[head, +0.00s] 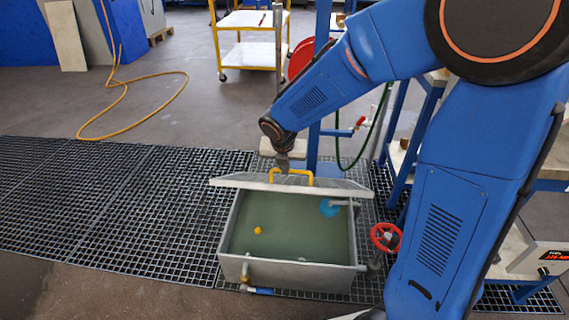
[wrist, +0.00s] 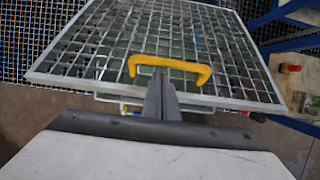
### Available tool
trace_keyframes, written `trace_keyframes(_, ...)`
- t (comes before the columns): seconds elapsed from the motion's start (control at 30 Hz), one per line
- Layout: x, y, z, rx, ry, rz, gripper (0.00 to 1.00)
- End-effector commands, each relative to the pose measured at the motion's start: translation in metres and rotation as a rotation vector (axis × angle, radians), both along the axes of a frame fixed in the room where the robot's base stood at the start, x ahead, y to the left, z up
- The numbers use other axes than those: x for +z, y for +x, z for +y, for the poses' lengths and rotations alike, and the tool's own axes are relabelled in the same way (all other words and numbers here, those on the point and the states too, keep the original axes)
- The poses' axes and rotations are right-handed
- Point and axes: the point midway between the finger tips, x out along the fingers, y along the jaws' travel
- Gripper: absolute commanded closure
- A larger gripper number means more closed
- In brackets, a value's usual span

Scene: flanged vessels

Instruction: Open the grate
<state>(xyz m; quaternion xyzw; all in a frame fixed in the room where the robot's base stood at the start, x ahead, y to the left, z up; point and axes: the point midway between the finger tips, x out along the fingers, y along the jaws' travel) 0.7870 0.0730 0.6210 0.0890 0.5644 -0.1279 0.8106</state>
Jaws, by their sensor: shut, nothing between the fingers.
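The grate (head: 325,184) is a metal mesh panel with a yellow handle (head: 308,174). In the head view it shows nearly edge-on, raised and tilted at the far side of the grey basin (head: 335,275), whose front is uncovered. In the wrist view the grate (wrist: 85,60) fills the upper part, with the yellow handle (wrist: 200,72) near its lower edge. My gripper (head: 283,168) is shut and empty, its tips at the handle. In the wrist view my gripper (wrist: 160,75) meets the middle of the handle; whether it touches is unclear.
The basin holds dull green liquid with a small yellow ball (head: 258,230) and a blue disc (head: 329,208). A red handwheel (head: 385,237) stands at its right. A blue-legged bench (head: 405,150) is close on the right. Open floor grating (head: 110,200) lies to the left.

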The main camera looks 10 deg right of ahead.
Motion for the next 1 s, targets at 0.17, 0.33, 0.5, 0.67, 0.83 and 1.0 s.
trace_keyframes(0.17,-0.022,0.007,-0.003,-0.001,-0.001,0.002,1.00)
trace_keyframes(0.33,-0.032,0.011,-0.004,0.000,-0.001,0.001,1.00)
trace_keyframes(0.5,-0.034,0.012,-0.004,-0.001,0.001,0.001,1.00)
trace_keyframes(0.67,-0.034,0.012,-0.004,-0.001,0.001,0.001,1.00)
trace_keyframes(0.83,-0.033,0.013,-0.003,-0.001,0.001,0.003,1.00)
trace_keyframes(1.0,-0.027,0.019,0.001,-0.002,0.007,0.017,1.00)
